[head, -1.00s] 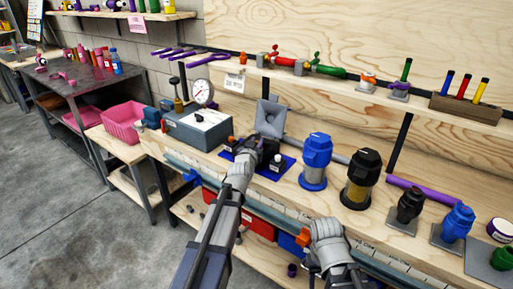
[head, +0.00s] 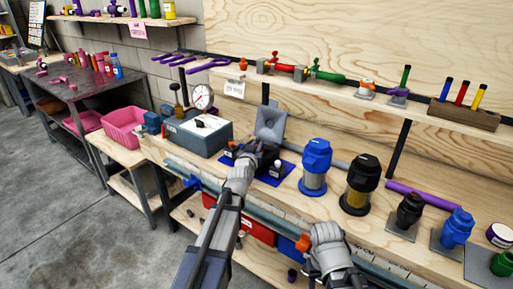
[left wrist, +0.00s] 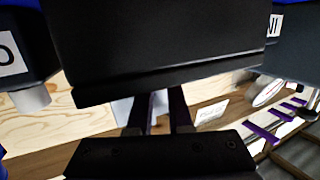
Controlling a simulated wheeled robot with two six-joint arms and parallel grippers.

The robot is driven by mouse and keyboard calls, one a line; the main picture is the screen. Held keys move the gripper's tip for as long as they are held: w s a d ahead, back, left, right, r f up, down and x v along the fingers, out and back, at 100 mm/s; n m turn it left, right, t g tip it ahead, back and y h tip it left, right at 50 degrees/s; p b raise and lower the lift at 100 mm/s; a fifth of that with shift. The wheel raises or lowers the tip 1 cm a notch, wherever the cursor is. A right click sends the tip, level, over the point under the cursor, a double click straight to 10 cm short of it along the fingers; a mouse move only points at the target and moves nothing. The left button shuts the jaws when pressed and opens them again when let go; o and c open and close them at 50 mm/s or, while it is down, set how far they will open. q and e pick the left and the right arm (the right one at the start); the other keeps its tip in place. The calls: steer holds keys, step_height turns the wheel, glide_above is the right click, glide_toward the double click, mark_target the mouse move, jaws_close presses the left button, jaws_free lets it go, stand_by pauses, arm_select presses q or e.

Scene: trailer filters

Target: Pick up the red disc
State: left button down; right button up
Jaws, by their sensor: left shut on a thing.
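My left gripper (head: 255,153) reaches over the front of the workbench, at the dark fixture on a blue mat (head: 285,167). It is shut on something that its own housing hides. The left wrist view shows the two dark fingers (left wrist: 160,118) close together with a narrow gap, and no red there. I cannot make out a red disc in either view now. My right gripper (head: 328,235) is low in front of the bench, seen from behind. Its fingertips are hidden, and a small orange piece (head: 303,242) shows beside it.
A grey box (head: 198,135) with a gauge (head: 202,97) stands left of my left gripper. A blue-capped filter (head: 315,168) and a black-capped filter (head: 359,185) stand to its right. Pink bins (head: 124,127) are at left. A shelf (head: 350,98) with valves runs behind.

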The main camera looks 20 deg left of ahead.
arm_select(q)
step_height(320, 180, up, 9)
steer(key=p, duration=0.8)
steer(key=shift+r+p, duration=0.2)
steer(key=shift+p, duration=0.2)
